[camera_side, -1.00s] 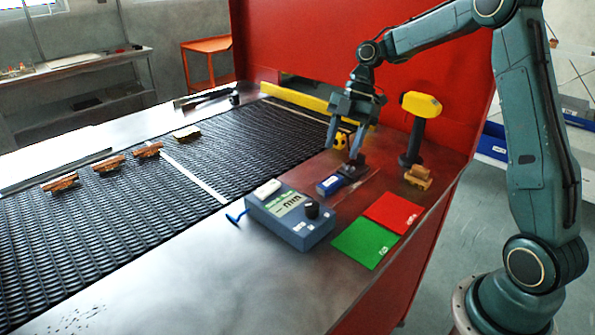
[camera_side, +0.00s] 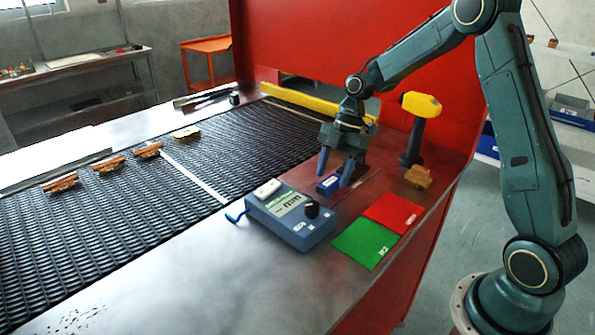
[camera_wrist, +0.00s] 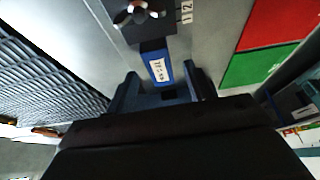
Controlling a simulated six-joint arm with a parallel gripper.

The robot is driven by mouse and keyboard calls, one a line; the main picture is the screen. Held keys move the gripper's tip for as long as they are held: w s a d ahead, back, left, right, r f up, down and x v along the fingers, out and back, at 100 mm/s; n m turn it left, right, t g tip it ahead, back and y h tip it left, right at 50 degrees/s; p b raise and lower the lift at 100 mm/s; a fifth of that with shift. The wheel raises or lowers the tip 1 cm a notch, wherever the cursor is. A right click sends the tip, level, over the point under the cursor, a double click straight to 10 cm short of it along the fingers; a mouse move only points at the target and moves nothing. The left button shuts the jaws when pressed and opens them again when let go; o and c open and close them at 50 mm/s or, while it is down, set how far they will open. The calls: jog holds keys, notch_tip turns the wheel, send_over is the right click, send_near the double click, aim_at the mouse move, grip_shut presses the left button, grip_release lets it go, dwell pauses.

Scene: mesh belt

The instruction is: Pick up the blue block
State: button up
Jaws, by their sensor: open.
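The blue block (camera_side: 329,184) lies on the metal table, just behind the blue-grey control box, with a white label on it. In the wrist view the blue block (camera_wrist: 157,66) shows ahead of the fingertips, roughly centred between them. My gripper (camera_side: 334,176) is open, pointing down over the block, with one finger on each side of it in the side view. In the wrist view my gripper (camera_wrist: 162,80) has its fingers apart with nothing held. Whether the fingertips touch the table is unclear.
The control box (camera_side: 290,216) with a black knob stands close in front. A red mat (camera_side: 393,212) and a green mat (camera_side: 366,243) lie to the right. A yellow-topped post (camera_side: 416,130) and brown blocks (camera_side: 418,177) stand behind. The mesh belt (camera_side: 110,220) carries several brown pieces.

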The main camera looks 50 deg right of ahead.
aim_at(332, 180)
jog(key=shift+a+f, duration=0.25)
jog(key=shift+f, duration=0.35)
grip_shut()
jog(key=shift+r, duration=0.1)
notch_tip(332, 180, up, 10)
dwell(0.8)
dwell(0.4)
